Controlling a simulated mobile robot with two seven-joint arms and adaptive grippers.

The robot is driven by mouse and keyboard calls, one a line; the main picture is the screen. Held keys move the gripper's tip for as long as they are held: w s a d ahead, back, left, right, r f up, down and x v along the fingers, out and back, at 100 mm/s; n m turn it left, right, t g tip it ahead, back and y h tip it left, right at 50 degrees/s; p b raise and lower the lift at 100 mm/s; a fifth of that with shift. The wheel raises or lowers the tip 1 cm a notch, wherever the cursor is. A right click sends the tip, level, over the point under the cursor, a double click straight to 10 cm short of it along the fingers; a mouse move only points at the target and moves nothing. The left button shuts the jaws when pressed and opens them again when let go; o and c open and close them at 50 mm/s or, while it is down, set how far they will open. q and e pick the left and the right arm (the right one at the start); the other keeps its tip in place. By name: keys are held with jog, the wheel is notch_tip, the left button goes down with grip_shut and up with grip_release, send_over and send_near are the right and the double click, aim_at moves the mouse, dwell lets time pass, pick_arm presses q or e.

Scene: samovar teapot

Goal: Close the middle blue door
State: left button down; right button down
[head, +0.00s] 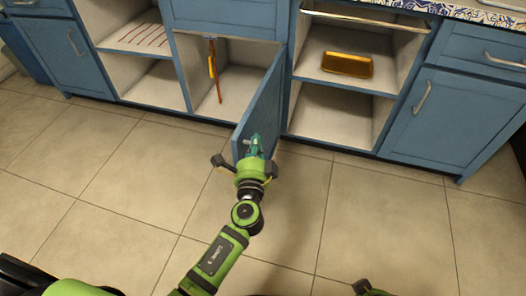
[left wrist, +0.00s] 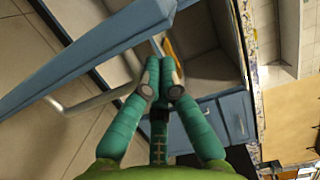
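The middle blue door (head: 262,103) stands wide open, swung out from the right side of its cabinet towards me. In the left wrist view its edge (left wrist: 85,60) runs diagonally across the upper left. A pale bar handle (left wrist: 90,104) shows beside it, partly hidden behind a finger. My left gripper (head: 255,142) is at the door's near free end; in the left wrist view its teal fingertips (left wrist: 160,80) are brought together. I see nothing clearly held between them, and contact with the door is unclear.
The middle cabinet's opening (head: 236,88) has hanging utensils (head: 213,66) inside. Open compartments flank it; the right one holds a golden tray (head: 347,64). A closed blue door (head: 450,118) is at far right. The tiled floor (head: 120,180) in front is clear.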

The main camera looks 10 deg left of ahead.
pick_arm(q)
jog(key=shift+a+r, duration=0.1)
jog(key=shift+a, duration=0.75)
jog(key=shift+a, duration=0.1)
